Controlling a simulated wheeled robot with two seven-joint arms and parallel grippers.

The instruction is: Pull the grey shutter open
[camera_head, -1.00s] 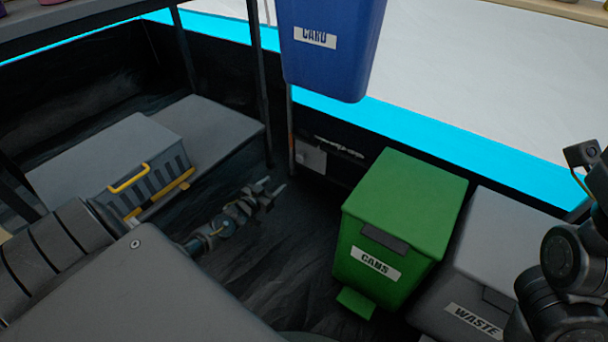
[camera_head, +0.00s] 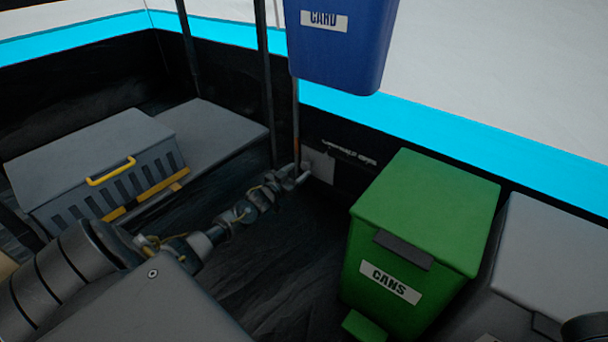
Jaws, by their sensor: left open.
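A small light-grey panel (camera_head: 320,165) sits low on the dark back wall, below the blue bin. It may be the grey shutter; I cannot tell for sure, and no handle on it is clear. My left gripper (camera_head: 303,174) is in front of the panel's left edge, with its fingers apart and nothing between them. I cannot tell whether it touches the panel. My right gripper is out of view; only a bit of my right arm shows at the lower right corner.
A green CANS bin (camera_head: 425,215) stands right of the panel, with a grey bin (camera_head: 555,260) beyond it. A blue CARD bin (camera_head: 340,45) is above. A grey slatted box with a yellow handle (camera_head: 110,172) is at left. Thin dark posts (camera_head: 266,90) rise beside the gripper.

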